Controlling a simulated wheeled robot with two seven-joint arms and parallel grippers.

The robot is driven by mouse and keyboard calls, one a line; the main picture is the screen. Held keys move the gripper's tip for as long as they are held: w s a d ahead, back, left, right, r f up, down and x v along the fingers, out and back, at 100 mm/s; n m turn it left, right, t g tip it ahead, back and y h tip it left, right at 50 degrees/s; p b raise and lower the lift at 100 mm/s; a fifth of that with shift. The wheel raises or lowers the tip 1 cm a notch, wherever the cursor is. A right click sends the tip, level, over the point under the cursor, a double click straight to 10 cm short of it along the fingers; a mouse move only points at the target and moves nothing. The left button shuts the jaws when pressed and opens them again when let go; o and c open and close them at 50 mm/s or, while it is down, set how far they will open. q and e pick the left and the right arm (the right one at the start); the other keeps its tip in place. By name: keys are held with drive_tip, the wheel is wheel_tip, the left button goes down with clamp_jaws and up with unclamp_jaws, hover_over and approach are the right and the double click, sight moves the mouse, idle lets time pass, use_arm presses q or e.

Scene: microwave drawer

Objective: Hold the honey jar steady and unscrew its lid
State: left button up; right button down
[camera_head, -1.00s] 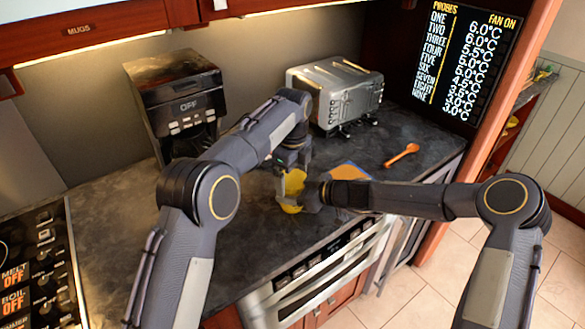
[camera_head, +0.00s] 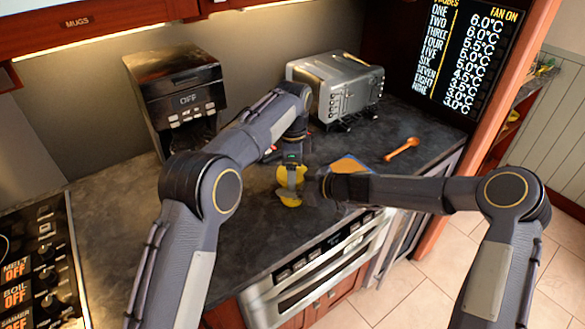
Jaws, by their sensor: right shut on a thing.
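The yellow honey jar (camera_head: 284,174) stands on the dark counter near its front edge, partly covered by both grippers. I cannot make out its lid apart from its body. My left gripper (camera_head: 291,183) comes down from above over the jar, with a grey finger across the jar's near face. Whether its jaws are open or shut is not clear. My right gripper (camera_head: 312,188) reaches in level from the right and is shut on the jar, its fingertips mostly hidden.
An orange-topped board (camera_head: 349,165) lies just behind my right forearm. An orange spoon (camera_head: 402,149) lies further right. A silver toaster (camera_head: 336,88) and black coffee machine (camera_head: 178,95) stand behind. The counter left of the jar is clear.

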use_arm(q)
drive_tip(key=shift+n, duration=0.5)
drive_tip(key=o, duration=1.1)
